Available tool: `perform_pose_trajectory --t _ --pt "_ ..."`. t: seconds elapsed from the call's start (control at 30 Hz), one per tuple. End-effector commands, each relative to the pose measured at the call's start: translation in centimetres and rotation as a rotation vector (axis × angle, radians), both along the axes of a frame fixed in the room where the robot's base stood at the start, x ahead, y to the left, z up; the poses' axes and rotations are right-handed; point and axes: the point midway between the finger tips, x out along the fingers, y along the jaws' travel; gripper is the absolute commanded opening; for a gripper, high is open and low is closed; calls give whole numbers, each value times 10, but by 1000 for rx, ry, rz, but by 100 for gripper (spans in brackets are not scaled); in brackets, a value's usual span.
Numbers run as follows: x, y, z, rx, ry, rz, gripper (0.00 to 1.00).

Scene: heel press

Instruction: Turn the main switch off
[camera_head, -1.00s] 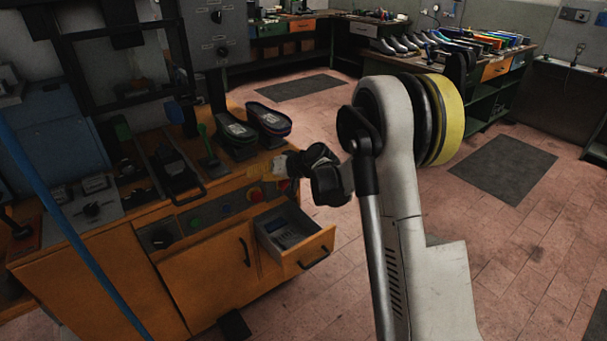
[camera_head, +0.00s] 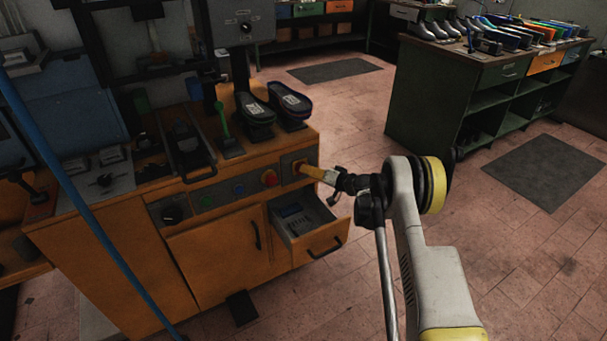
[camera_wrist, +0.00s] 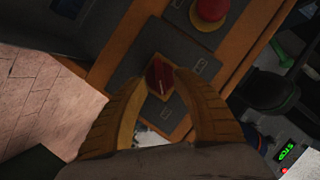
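The main switch looks like a small red knob on a yellow plate, on a dark panel at the right end of the orange cabinet's front. In the wrist view the red knob (camera_wrist: 160,77) sits between my two yellow fingertips. In the head view the switch plate (camera_head: 297,165) is partly hidden by my gripper (camera_head: 306,170). My gripper (camera_wrist: 162,75) points at the panel, its fingertips apart on either side of the knob. I cannot tell whether they press on it.
A red mushroom button (camera_head: 270,178) is just left of the switch; it also shows in the wrist view (camera_wrist: 211,10). Below, a drawer (camera_head: 318,240) stands open. Shoe soles (camera_head: 272,112) stand on the cabinet top.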

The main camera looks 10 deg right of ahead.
Motion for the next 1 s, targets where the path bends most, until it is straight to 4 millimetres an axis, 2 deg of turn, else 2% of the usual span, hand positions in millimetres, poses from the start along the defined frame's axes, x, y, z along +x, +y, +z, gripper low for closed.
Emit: perform_pose_trajectory --t 0.2,0.57,0.7,1.0 --pt "23 16 -10 -2 1 0 33" --pt "28 19 -9 -1 1 -1 33" --pt "28 19 -9 -1 1 -1 0" --pt "28 19 -9 -11 -3 -1 0"
